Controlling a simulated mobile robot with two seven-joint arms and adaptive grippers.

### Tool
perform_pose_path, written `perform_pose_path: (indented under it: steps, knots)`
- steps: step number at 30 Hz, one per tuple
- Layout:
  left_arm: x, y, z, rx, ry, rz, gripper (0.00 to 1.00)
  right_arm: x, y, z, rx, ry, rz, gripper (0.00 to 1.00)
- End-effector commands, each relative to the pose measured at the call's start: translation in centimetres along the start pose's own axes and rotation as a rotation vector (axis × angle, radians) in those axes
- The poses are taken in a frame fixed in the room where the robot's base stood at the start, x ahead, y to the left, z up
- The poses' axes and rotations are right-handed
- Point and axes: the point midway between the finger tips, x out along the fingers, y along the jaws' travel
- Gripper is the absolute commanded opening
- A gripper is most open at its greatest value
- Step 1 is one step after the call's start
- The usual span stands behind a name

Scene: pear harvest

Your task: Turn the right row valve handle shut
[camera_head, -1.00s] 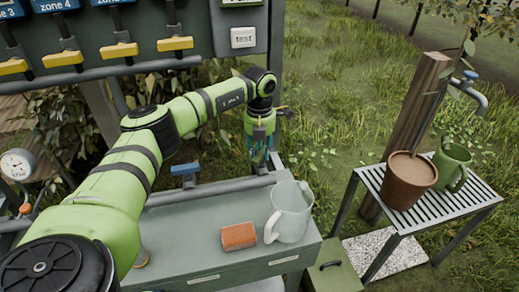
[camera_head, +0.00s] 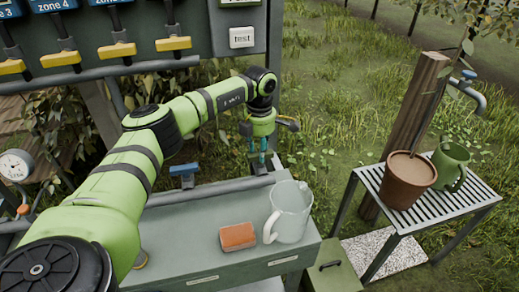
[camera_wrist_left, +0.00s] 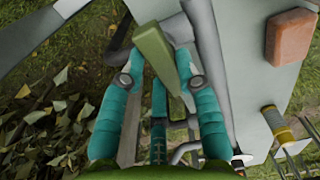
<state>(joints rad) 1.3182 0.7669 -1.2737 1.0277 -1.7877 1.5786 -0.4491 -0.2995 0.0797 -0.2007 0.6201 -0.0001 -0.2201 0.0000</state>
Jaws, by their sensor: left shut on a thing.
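My left gripper (camera_head: 258,162) has teal fingers and points down at the right end of the grey pipe behind the bench. In the left wrist view its fingers (camera_wrist_left: 160,82) are shut on an olive-green bar, which I take for the right row valve handle (camera_wrist_left: 155,48). There the handle runs from upper left to lower right, tilted a little against the grey pipe (camera_wrist_left: 208,50) beside it. In the head view the fingers hide the handle. A second, blue valve handle (camera_head: 183,170) sits on the pipe to the left. My right gripper is out of view.
On the grey bench (camera_head: 185,225) stand a pale jug (camera_head: 290,215) and an orange-brown block (camera_head: 238,236), close in front of the gripper. A slatted stand (camera_head: 465,203) with a brown pot (camera_head: 406,182) and green jug (camera_head: 451,165) is at right. The zone panel (camera_head: 200,22) is behind.

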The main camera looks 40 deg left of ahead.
Motion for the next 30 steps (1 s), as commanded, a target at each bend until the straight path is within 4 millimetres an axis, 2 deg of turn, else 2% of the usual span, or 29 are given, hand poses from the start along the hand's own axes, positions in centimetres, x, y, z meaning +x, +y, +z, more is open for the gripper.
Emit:
perform_pose_path:
  steps: [18,19,20,21,30]
  knots:
    - [-0.03,-0.01,0.06,0.043,-0.001,0.000,0.00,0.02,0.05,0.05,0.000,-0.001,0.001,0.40]
    - [-0.03,-0.01,0.06,0.043,-0.001,0.000,0.41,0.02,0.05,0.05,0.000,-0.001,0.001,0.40]
    - [-0.03,-0.01,0.06,0.043,-0.001,0.000,0.53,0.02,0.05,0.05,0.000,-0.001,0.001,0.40]
    - [-0.03,-0.01,0.06,0.043,-0.001,0.000,0.57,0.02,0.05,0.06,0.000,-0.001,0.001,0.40]
    - [-0.08,-0.01,0.06,0.041,-0.001,0.000,0.57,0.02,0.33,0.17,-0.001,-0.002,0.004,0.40]
